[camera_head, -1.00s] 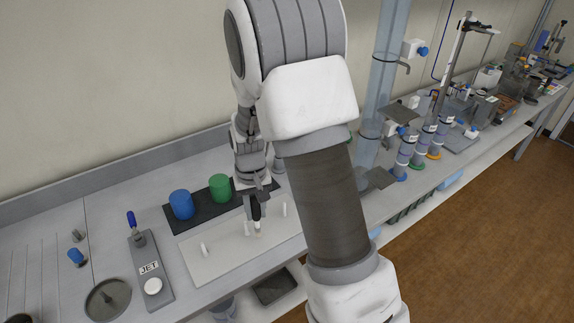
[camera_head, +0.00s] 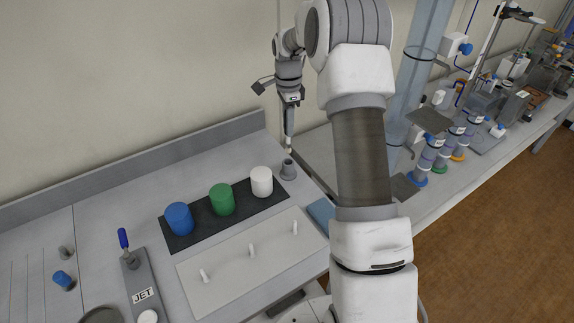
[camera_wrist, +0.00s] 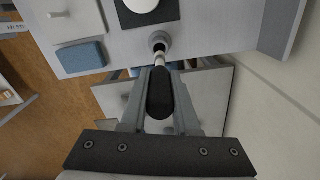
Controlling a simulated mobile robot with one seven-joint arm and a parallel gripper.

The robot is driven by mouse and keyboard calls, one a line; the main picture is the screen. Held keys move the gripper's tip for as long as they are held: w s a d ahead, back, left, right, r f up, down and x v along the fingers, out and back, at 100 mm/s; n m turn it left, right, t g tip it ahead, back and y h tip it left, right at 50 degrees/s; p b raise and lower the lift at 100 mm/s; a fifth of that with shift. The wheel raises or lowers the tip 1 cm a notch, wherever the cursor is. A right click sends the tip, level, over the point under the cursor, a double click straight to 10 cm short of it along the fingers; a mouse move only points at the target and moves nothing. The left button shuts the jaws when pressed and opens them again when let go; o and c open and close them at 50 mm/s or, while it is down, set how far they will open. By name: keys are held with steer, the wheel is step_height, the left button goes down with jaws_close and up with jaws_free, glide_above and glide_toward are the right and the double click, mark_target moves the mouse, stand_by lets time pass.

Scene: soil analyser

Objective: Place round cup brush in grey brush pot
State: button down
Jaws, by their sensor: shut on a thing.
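The round cup brush hangs from my gripper (camera_head: 289,103), which is shut on its dark handle. In the head view the brush (camera_head: 289,128) is nearly upright, its pale tip pointing down. The grey brush pot (camera_head: 288,171) stands on the bench just below the tip, at the right end of the row of pots. In the wrist view the brush (camera_wrist: 160,98) lies between the fingers (camera_wrist: 160,103), and its tip reaches to the near edge of the pot's dark opening, the pot (camera_wrist: 165,37) being partly covered. The tip looks to be above the rim, not inside.
Blue (camera_head: 179,219), green (camera_head: 222,200) and white (camera_head: 261,182) pots stand on a black mat (camera_head: 198,228). A white board (camera_head: 226,276) with upright white pegs lies in front. A clear column (camera_head: 409,85) stands to the right. The wall is close behind my gripper.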

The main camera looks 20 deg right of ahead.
mark_target(288, 146)
step_height(288, 146, down, 9)
steer(key=shift+p, duration=0.75)
steer(key=shift+f, duration=0.35)
steer(key=shift+f, duration=0.25)
steer(key=c, duration=0.7)
jaws_free()
steer(key=shift+r, duration=0.15)
steer(key=shift+o, duration=0.2)
steer(key=shift+r, duration=0.1)
